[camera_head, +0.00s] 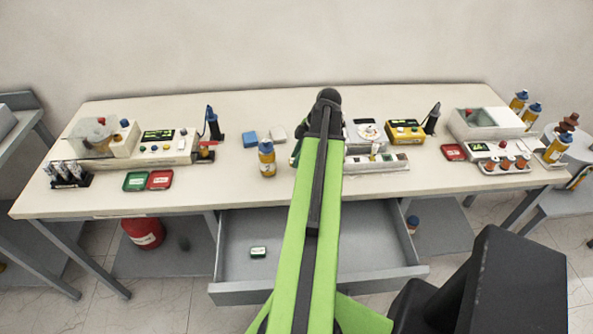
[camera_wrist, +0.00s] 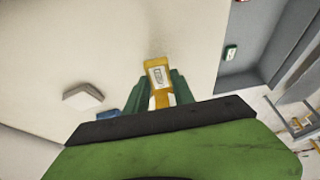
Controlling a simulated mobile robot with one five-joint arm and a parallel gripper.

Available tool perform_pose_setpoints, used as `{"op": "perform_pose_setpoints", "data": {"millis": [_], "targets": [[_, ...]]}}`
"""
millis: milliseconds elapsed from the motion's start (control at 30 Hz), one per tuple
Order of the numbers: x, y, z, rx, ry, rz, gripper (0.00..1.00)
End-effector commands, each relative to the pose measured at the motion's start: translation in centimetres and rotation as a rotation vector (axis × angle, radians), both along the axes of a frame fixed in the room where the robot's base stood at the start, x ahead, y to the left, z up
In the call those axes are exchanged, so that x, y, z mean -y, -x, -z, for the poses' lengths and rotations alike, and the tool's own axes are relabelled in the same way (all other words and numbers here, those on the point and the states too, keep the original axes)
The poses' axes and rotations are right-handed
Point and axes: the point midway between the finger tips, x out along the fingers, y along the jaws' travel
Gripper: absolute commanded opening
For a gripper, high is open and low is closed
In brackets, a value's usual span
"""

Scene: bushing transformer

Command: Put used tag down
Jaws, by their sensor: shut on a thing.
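The tag (camera_wrist: 157,70) is yellow with a white, dark-marked label. In the wrist view it sticks out from between the dark green fingers of my gripper (camera_wrist: 160,90), which is shut on it. The pale tabletop lies behind the tag, and I cannot tell how high the tag is above it.
The bench (camera_head: 230,195) has an open drawer (camera_head: 230,290) below its front edge, holding a small green-and-white item (camera_head: 258,252). A yellow bottle (camera_head: 267,160), a blue block (camera_head: 250,138) and a white block (camera_wrist: 83,97) stand nearby.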

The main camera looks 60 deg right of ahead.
Motion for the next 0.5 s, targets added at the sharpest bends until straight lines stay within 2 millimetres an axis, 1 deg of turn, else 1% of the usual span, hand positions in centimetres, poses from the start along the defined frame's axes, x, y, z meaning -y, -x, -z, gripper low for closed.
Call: {"op": "perform_pose_setpoints", "data": {"millis": [67,100,300,367,500], "targets": [[0.0,0.1,0.2,0.0,0.0,0.001,0.0],[0.0,0.1,0.7,0.0,0.0,0.001,0.0],[0.1,0.1,4.2,0.0,0.0,0.001,0.0],[0.1,0.1,4.4,0.0,0.0,0.001,0.0],[0.1,0.2,3.9,0.0,0.0,0.001,0.0]]}}
